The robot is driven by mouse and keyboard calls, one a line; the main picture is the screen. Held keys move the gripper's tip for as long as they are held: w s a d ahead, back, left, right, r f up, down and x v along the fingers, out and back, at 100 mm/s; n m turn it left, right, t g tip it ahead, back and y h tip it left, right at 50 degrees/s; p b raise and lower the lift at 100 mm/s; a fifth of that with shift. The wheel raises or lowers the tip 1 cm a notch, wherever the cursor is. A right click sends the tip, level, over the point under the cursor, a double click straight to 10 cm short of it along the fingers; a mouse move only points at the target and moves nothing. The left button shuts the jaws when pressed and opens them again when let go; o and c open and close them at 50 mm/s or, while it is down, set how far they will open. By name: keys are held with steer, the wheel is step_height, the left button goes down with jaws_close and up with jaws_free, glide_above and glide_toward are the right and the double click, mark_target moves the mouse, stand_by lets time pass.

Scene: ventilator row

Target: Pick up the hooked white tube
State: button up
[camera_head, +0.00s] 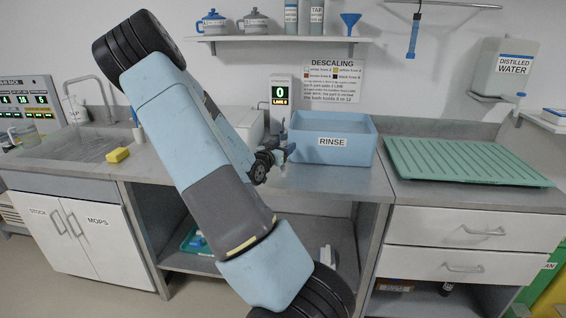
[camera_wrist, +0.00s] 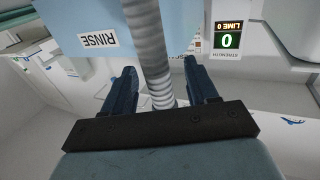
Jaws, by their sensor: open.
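A ribbed, pale grey-white tube (camera_wrist: 150,45) runs down from the top edge of the wrist view, between the two fingers of my gripper (camera_wrist: 159,68). The fingers are apart, one on each side of it, and I cannot tell whether either touches it. No hooked end shows; part of the tube lies outside the picture and its lower end is hidden behind the gripper's palm. In the head view my gripper (camera_head: 286,152) is small, by the left front corner of the blue RINSE basin, and the tube cannot be made out clearly there.
The blue RINSE basin (camera_head: 357,153) stands on the counter close to my gripper. A display (camera_head: 281,92) reading 0 stands behind it. A green ribbed tray (camera_head: 462,161) lies to the right. A yellow sponge (camera_head: 118,155) lies by the sink at left.

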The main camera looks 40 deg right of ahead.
jaws_close()
stand_by(0.5)
